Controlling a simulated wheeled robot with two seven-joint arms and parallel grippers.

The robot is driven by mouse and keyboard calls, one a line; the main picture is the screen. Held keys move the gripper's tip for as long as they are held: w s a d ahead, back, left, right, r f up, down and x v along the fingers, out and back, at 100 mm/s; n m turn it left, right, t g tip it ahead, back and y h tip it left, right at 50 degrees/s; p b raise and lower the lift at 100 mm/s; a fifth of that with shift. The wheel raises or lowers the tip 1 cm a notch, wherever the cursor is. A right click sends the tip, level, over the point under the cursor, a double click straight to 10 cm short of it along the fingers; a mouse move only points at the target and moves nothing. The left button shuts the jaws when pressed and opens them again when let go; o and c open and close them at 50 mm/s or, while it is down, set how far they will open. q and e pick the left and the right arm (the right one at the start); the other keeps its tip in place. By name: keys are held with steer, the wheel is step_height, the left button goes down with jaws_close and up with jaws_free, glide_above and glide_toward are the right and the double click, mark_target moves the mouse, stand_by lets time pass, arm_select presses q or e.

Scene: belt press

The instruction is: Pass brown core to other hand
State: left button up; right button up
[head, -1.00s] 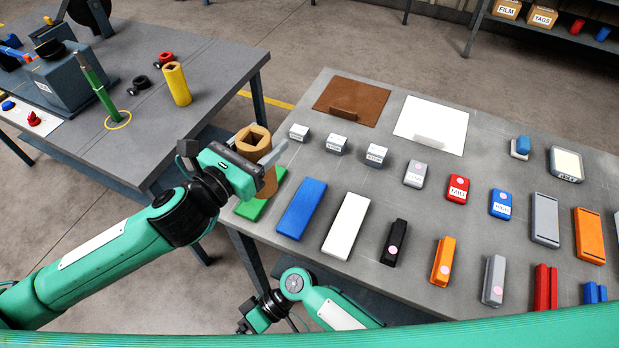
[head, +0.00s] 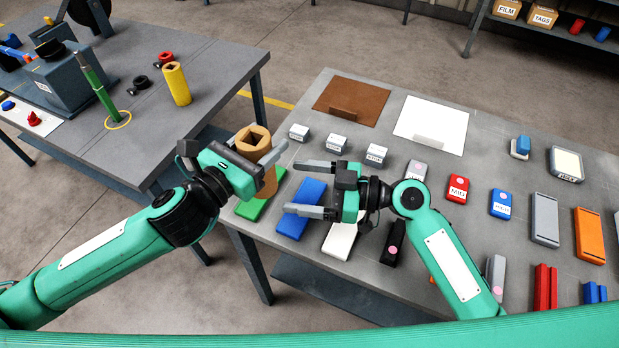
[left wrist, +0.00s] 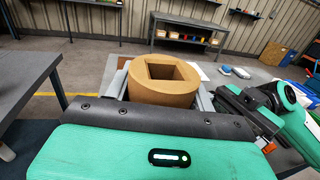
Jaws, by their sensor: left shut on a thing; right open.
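The brown core (head: 255,145) is a short upright cylinder with a square hole in its top. It also fills the middle of the left wrist view (left wrist: 163,80). My left gripper (head: 262,158) is shut on it, one finger on each side, and holds it by the near left corner of the right-hand table. My right gripper (head: 308,189) is open and empty. Its two fingers point left toward the core, apart from it, above the blue and white blocks. In the left wrist view the right arm shows at the right edge.
Below the grippers, a green block (head: 250,209), a blue block (head: 293,222) and a white block (head: 340,240) lie on the grey table (head: 290,95). Several small labelled blocks lie beyond. A yellow core (head: 177,84) stands on the left table (head: 215,60). A floor gap separates the tables.

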steer(key=shift+t, duration=0.7)
steer(key=x, duration=0.3)
steer(key=w+x, duration=0.1)
steer(key=x, duration=0.7)
steer(key=shift+w+f, duration=0.1)
steer(key=shift+w, duration=0.25)
steer(key=c, duration=1.3)
arm_select(q)
steer(key=o, duration=1.3)
